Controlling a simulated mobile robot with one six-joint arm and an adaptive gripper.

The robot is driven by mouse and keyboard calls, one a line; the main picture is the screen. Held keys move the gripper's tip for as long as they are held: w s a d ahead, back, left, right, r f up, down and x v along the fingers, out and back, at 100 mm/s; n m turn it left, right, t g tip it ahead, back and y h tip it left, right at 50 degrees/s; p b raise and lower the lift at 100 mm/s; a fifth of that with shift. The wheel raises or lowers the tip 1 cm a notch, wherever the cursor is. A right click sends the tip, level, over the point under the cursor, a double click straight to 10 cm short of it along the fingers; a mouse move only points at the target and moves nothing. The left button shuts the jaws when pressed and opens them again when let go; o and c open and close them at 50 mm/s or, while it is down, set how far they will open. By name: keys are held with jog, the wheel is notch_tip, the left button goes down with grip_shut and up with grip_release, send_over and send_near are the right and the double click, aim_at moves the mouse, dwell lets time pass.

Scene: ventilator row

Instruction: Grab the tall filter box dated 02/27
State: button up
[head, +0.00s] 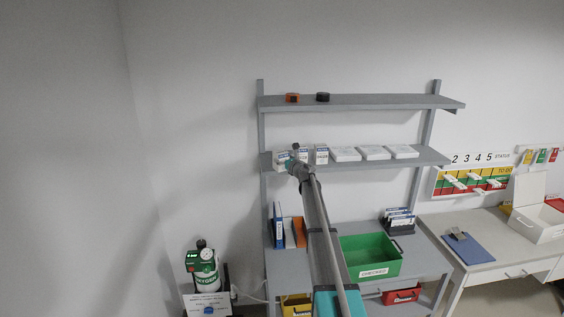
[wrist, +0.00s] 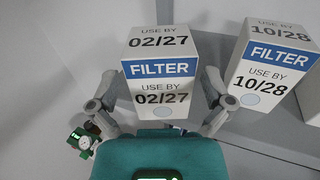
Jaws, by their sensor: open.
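The tall filter box dated 02/27 (wrist: 160,72) is white with a blue FILTER band and stands upright in the wrist view. In the head view it is among the small boxes at the left end of the middle shelf, largely hidden by my gripper. My gripper (wrist: 160,112) is open, with one finger on each side of the 02/27 box. I cannot tell whether the fingers touch it. In the head view my gripper (head: 292,163) is at the shelf's left end. A similar filter box dated 10/28 (wrist: 268,68) stands to the right, slightly apart.
The middle shelf (head: 432,157) also holds another upright box (head: 321,154) and flat white boxes (head: 345,154). The top shelf (head: 390,102) holds two small rolls. Below are a green CHECKED bin (head: 370,258), binders (head: 289,232) and an oxygen cylinder (head: 206,268).

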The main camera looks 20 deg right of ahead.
aim_at(281, 152)
jog(key=shift+w+a, duration=0.15)
jog(key=shift+w, duration=1.3)
jog(key=c, duration=0.9)
jog(key=shift+r, duration=0.25)
notch_tip(281, 152, up, 3)
jog(key=p, duration=0.3)
jog(key=s, duration=0.6)
jog(key=s+d, duration=0.1)
jog(key=s, duration=0.5)
jog(key=s+d, duration=0.1)
jog(key=s, duration=0.5)
